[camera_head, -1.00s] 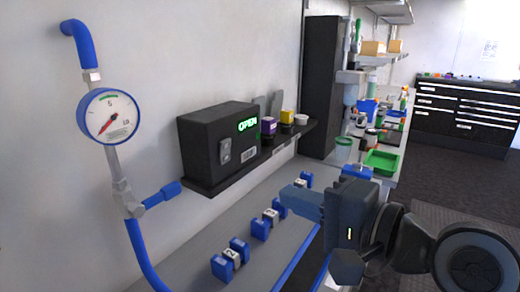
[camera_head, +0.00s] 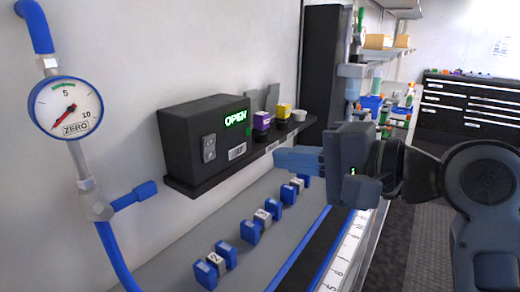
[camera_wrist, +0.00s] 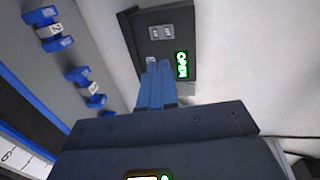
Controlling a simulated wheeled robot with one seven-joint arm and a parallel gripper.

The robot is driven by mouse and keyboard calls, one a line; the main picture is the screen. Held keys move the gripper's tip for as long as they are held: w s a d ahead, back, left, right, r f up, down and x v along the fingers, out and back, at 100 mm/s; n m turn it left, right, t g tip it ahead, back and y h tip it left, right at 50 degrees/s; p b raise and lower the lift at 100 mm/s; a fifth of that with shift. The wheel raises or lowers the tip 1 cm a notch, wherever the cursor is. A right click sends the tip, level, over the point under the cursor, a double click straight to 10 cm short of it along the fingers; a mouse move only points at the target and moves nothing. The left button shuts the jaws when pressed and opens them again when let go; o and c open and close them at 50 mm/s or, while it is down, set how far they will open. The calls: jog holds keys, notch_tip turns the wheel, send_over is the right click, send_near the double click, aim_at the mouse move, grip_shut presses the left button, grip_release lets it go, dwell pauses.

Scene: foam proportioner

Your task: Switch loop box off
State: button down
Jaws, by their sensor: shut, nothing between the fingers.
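The loop box is a black box (camera_head: 205,135) on a dark wall shelf, with a green lit "OPEN" display (camera_head: 236,118). A grey rocker switch (camera_head: 209,147) is on its front face, left of the display. In the wrist view the box (camera_wrist: 186,15), its switch (camera_wrist: 160,32) and the "OPEN" display (camera_wrist: 181,65) show beyond my fingers. My gripper (camera_head: 278,160) is shut and empty, its blue fingers pointing left toward the box, to the right of it and apart from it. It also shows in the wrist view (camera_wrist: 157,70).
A round gauge (camera_head: 66,107) with blue pipes is on the wall at left. Several blue clamps with numbered white blocks (camera_head: 262,216) line the grey bench below. Purple and yellow containers (camera_head: 262,120) stand on the shelf (camera_head: 200,188) right of the box.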

jog(key=p, duration=0.1)
send_near(210, 140)
jog(key=x, duration=0.2)
jog(key=f+x, duration=0.1)
jog(key=x, duration=0.2)
jog(key=shift+f, duration=0.1)
jog(key=shift+x, duration=0.75)
jog(key=shift+r, duration=0.2)
jog(key=p, duration=0.1)
jog(key=r+p, duration=0.1)
jog(key=p, duration=0.1)
jog(key=shift+w+a, duration=0.2)
jog(key=shift+a, duration=0.05)
jog(key=shift+f+b, duration=0.35)
jog(key=shift+f, duration=0.1)
jog(key=shift+d, duration=0.15)
